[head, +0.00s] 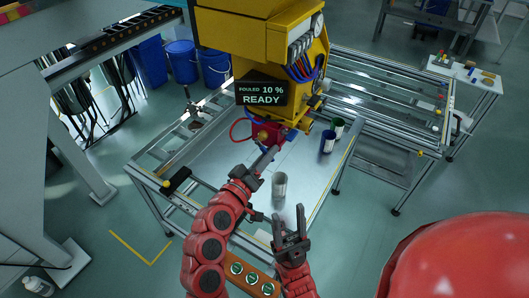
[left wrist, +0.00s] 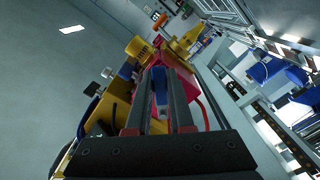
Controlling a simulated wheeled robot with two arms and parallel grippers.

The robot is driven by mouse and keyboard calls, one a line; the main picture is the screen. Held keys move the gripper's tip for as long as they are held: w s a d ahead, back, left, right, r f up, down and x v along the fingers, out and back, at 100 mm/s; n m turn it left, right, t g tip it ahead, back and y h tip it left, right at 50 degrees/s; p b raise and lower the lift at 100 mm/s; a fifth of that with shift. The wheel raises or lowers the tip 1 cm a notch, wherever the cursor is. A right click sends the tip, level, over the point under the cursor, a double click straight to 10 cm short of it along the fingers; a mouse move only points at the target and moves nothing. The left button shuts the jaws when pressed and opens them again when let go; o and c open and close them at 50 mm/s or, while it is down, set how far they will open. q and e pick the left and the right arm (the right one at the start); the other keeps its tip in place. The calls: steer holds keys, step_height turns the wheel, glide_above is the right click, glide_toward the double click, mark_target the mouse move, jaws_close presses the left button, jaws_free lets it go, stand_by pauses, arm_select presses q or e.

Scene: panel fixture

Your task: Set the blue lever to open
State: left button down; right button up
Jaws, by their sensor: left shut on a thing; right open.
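The blue lever (left wrist: 160,86) shows in the left wrist view between the two dark fingers of my left gripper (left wrist: 161,80), which is shut on it. A red housing (left wrist: 186,82) is right behind the lever. In the head view my left gripper (head: 272,152) reaches up to the red housing (head: 264,132) under the yellow machine. The lever is hidden or too small to make out there, and I cannot tell its setting. My right gripper (head: 290,221) is open and empty, lower in the picture, with its fingers pointing up.
A display (head: 262,93) on the yellow machine (head: 250,30) reads "FOULED 10 % READY". A grey metal cup (head: 279,184) stands on the bench between the grippers. A blue cup (head: 328,141) and a green cup (head: 338,126) stand further right. A red hose (head: 240,129) loops left of the housing.

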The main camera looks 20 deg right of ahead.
arm_select(q)
steer(key=n, duration=0.1)
steer(key=r+n+p, duration=0.1)
steer(key=n, duration=0.1)
steer(key=n+p, duration=0.1)
steer(key=shift+s+d+r+n, duration=0.25)
steer(key=shift+s+r+n, duration=0.05)
steer(key=shift+s+r, duration=0.1)
steer(key=shift+s+d+r+n+p, duration=0.1)
steer(key=shift+r+n+p, duration=0.25)
steer(key=shift+n+p, duration=0.55)
steer(key=shift+d+r+n+p, duration=0.1)
steer(key=shift+r+n+p, duration=0.3)
steer(key=shift+n, duration=0.9)
steer(key=shift+f, duration=0.1)
steer(key=c, duration=0.8)
jaws_free()
